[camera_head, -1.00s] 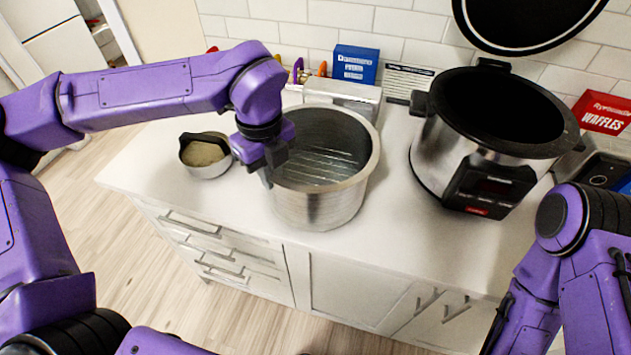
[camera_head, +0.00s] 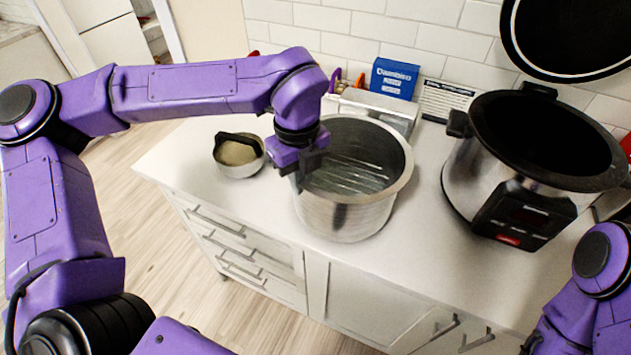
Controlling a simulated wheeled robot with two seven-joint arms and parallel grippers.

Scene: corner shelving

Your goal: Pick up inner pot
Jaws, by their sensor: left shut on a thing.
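The inner pot (camera_head: 345,217) is a round, open silver metal pot, upright at the counter's middle. My left gripper (camera_head: 297,180) points down at the pot's left rim and is shut on it; its fingertips are partly hidden against the wall. The rice cooker (camera_head: 478,180) stands to the right, a silver body with a dark, open top and a black front panel. Its round black lid (camera_head: 570,35) is raised behind it. My right arm shows at the lower right, but its gripper is out of view.
A small bowl (camera_head: 240,165) with tan contents and a black handle sits just left of the pot. A blue box (camera_head: 393,78) and a light container (camera_head: 380,108) stand behind it. The white counter (camera_head: 425,245) is clear between pot and cooker.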

